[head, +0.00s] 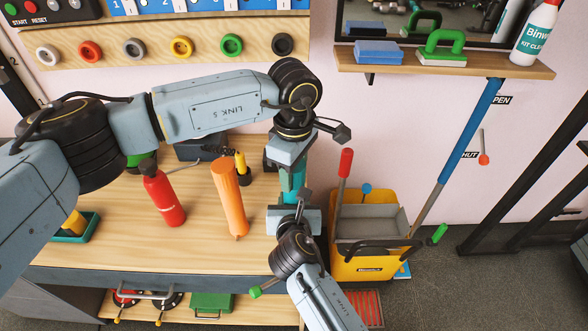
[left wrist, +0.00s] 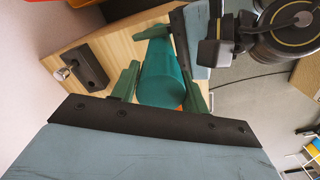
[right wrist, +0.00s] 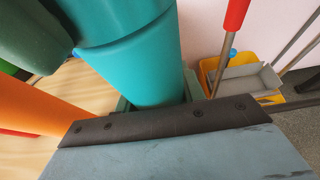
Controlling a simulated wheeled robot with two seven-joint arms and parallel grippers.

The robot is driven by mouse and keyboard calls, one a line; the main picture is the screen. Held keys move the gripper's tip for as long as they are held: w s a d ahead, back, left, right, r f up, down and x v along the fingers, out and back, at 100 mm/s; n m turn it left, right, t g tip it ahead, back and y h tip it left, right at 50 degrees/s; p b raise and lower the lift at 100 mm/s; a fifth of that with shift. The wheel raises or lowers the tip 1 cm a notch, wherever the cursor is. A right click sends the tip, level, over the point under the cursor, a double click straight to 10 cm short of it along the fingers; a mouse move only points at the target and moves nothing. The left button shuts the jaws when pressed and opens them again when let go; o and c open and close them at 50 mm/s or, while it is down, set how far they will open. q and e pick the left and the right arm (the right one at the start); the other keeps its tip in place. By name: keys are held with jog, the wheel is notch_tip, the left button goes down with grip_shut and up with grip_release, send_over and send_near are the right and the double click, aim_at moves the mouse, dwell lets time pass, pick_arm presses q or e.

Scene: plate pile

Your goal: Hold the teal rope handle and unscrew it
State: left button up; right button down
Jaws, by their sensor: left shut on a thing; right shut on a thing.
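The teal rope handle (head: 292,182) stands roughly upright at the right end of the wooden workbench, between my two grippers. My left gripper (head: 291,162) comes from above and is shut on its upper part. In the left wrist view, green fingers lie on both sides of the teal cylinder (left wrist: 162,80). My right gripper (head: 292,209) is shut on its lower part. In the right wrist view, the handle (right wrist: 145,65) fills the upper middle, with a seam near its top. The grippers hide both ends of the handle in the head view.
An orange cylinder (head: 229,195) and a red bottle (head: 163,198) stand on the workbench (head: 195,240) to the left. A yellow bucket (head: 358,262) and a blue pole (head: 468,130) are to the right. A shelf (head: 450,65) is on the wall. Some floor is open at the lower right.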

pick_arm(q)
jog(key=n, duration=0.3)
jog(key=shift+n, duration=0.3)
jog(key=o, duration=1.1)
